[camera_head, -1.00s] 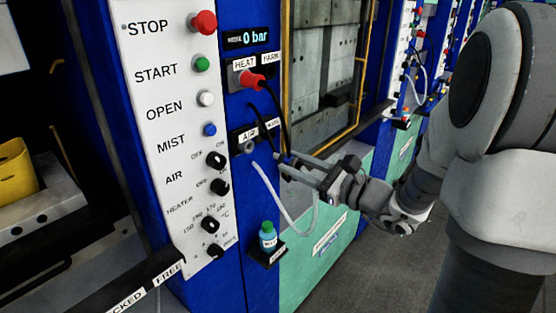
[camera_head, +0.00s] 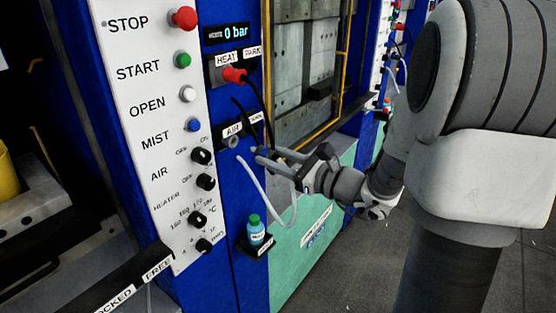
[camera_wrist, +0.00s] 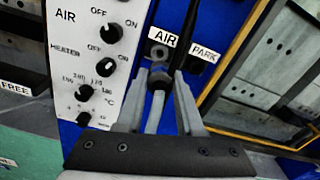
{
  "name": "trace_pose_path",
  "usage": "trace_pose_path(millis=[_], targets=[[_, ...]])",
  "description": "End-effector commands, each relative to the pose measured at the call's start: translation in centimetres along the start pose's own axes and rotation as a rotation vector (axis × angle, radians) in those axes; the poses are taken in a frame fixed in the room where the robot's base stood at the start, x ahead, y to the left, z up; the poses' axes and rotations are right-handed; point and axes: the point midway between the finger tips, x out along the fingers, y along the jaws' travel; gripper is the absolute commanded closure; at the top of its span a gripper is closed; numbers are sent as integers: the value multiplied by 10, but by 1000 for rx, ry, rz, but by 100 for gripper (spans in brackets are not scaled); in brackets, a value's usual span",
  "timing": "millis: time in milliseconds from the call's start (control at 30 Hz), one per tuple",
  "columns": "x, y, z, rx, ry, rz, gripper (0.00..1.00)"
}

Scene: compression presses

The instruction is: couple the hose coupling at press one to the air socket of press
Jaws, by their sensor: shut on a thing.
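The grey round air socket (camera_head: 233,142) is on the blue press front under the AIR label. It also shows in the wrist view (camera_wrist: 159,52). My gripper (camera_wrist: 158,88) is shut on the dark hose coupling (camera_wrist: 159,77), which points at the socket from just below in the wrist view. The coupling's front end appears very close to the socket; I cannot tell whether they touch. In the head view my gripper (camera_head: 268,156) is just right of the socket. A pale hose (camera_head: 268,200) hangs from it in a loop.
A red plug (camera_head: 233,75) with a black cable sits under the HEAT label. The PARK label (camera_wrist: 204,54) is right of the AIR label. A white control panel (camera_head: 150,90) with knobs is at left. A blue bottle with a green cap (camera_head: 255,231) stands on a small ledge below.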

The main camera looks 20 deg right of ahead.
Motion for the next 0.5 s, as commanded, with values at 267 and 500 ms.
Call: trace_pose_path(millis=[267, 500], targets=[[27, 1, 0, 0, -2, 2, 100], [40, 0, 0, 0, -1, 1, 100]])
